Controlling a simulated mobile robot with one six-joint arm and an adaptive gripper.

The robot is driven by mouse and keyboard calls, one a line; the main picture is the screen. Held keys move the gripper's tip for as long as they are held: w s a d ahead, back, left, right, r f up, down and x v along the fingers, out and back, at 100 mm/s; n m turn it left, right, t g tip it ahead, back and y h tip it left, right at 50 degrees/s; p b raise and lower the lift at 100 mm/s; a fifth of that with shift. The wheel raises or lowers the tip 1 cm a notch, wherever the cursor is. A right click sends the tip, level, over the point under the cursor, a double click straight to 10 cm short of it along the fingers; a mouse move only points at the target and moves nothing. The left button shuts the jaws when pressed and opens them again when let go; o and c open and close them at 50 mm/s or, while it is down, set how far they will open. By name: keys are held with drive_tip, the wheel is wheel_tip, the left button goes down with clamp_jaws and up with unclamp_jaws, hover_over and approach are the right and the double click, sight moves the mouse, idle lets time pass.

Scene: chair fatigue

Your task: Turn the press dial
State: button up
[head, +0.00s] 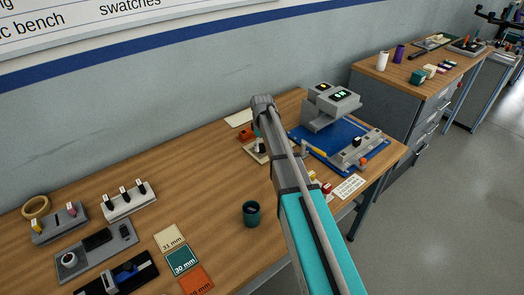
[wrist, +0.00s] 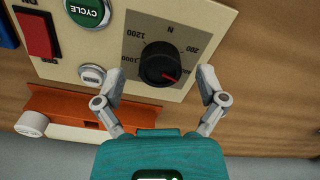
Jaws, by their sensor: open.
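The press dial (wrist: 160,63) is a round black knob with a red pointer line on a cream panel (wrist: 205,22) in the wrist view. Its red line points to the lower right. Around it are an N at the top, numbers 1000 and 1200 at the left and 200 at the right. My gripper (wrist: 159,74) is open, with one fingertip on each side of the dial in the picture. I see a gap between each fingertip and the knob; contact is not visible. In the head view I cannot make out the dial or the fingertips.
The panel also carries a green CYCLE button (wrist: 87,11), a red switch (wrist: 38,36) and a small white button (wrist: 91,75). An orange part (wrist: 65,108) lies below it. In the head view, a grey press on a blue base (head: 324,140) stands right of my arm; a dark cup (head: 251,214) stands left.

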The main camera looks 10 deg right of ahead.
drive_tip(key=shift+f+b, duration=0.35)
drive_tip(key=shift+f, duration=0.2)
drive_tip(key=c, duration=1.1)
